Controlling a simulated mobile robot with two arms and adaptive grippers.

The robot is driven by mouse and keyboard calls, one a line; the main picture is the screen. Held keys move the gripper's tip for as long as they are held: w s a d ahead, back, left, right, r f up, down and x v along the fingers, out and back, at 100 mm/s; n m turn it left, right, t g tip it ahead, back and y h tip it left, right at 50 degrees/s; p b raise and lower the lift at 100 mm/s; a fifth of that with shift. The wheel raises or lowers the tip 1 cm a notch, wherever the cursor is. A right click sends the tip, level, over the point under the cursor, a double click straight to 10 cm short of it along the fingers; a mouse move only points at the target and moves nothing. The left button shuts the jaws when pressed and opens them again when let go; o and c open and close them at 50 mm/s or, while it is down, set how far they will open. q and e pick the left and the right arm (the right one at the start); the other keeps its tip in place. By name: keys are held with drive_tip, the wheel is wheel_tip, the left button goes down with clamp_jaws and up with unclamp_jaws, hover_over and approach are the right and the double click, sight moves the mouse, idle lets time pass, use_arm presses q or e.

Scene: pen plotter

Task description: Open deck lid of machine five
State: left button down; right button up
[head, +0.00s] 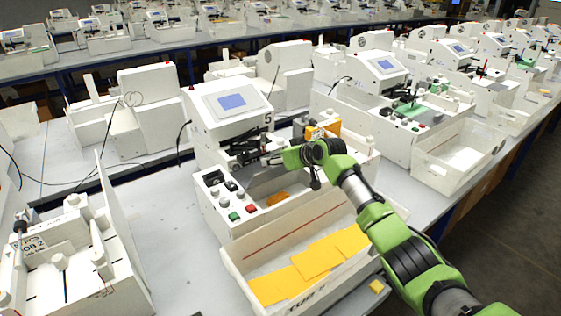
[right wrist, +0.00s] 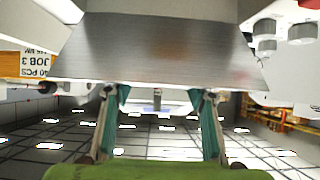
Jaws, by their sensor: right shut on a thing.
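Machine five (head: 230,112) is a white plotter with a tilted blue screen and a "5" on its side. Its deck lid (head: 262,186) shows as a grey sheet over the deck, partly hidden by my right arm. In the right wrist view the lid (right wrist: 160,50) is a wide brushed-metal plate across the top. My right gripper (head: 290,158) reaches in from the right above the deck. In the right wrist view its teal-padded fingers (right wrist: 158,97) stand at the plate's edge, shut on the lid; the grip itself is largely hidden. My left gripper is not in view.
A white bin (head: 240,262) with orange sheets stands in front of machine five. Red and green buttons (head: 242,212) sit at its front left. An orange job card (head: 328,126) is behind my gripper. Neighbouring machines stand left and right; bare table (head: 175,220) lies to the left.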

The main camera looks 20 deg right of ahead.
drive_tip(key=shift+w+a+r, duration=0.15)
drive_tip(key=shift+w+r, duration=0.3)
drive_tip(key=shift+r, duration=0.1)
drive_tip(key=o, duration=1.6)
drive_tip(key=shift+w+a+f, duration=0.1)
drive_tip(key=shift+f, duration=0.25)
drive_tip(key=shift+s+d+r, duration=0.25)
drive_tip(key=shift+s, duration=0.2)
drive_tip(key=v, duration=1.1)
drive_tip(key=shift+r, duration=0.1)
drive_tip(key=shift+a, duration=0.1)
